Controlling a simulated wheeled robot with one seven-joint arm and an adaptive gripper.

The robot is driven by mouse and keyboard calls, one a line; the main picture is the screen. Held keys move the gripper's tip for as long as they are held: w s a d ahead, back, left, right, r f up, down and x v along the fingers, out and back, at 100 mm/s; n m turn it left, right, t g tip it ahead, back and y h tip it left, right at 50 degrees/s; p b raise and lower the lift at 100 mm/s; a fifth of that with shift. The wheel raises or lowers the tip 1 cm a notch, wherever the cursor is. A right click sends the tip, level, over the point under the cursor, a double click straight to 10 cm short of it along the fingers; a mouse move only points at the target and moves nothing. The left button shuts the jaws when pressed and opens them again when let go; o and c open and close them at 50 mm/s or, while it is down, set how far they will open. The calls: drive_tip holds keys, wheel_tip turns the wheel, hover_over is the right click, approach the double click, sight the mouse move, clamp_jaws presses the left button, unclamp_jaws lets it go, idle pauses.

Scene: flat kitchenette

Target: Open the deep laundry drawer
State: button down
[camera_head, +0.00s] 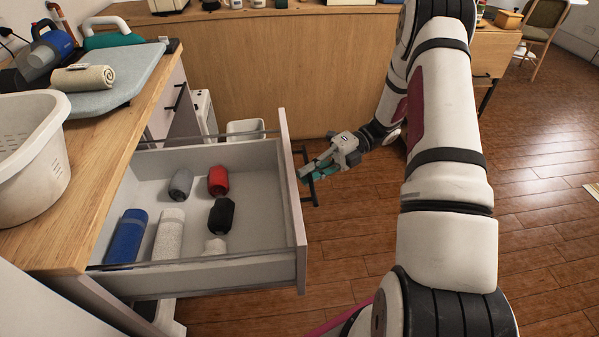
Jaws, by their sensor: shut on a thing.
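The deep laundry drawer (255,272) is pulled far out of the wooden-topped cabinet at left, and its inside shows. Its dark bar handle (308,188) is on the front panel, facing right. My gripper (310,172) is at the handle, with its teal fingers shut on it. Part of the handle is hidden by the fingers.
A white basket (30,155), an ironing board (118,80) with a rolled towel (83,78), and an iron (45,52) stand on the countertop (85,195). A wooden counter (290,75) runs behind the drawer. Wood floor (345,240) is clear right of the drawer.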

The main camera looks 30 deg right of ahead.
idle(0.3)
drive_tip(key=c, duration=1.7)
unclamp_jaws()
drive_tip(key=d, duration=0.4)
drive_tip(key=d+r, duration=0.1)
drive_tip(key=d, duration=0.3)
drive_tip(key=d+r, duration=0.1)
drive_tip(key=d, duration=0.3)
drive_tip(key=shift+w, duration=0.3)
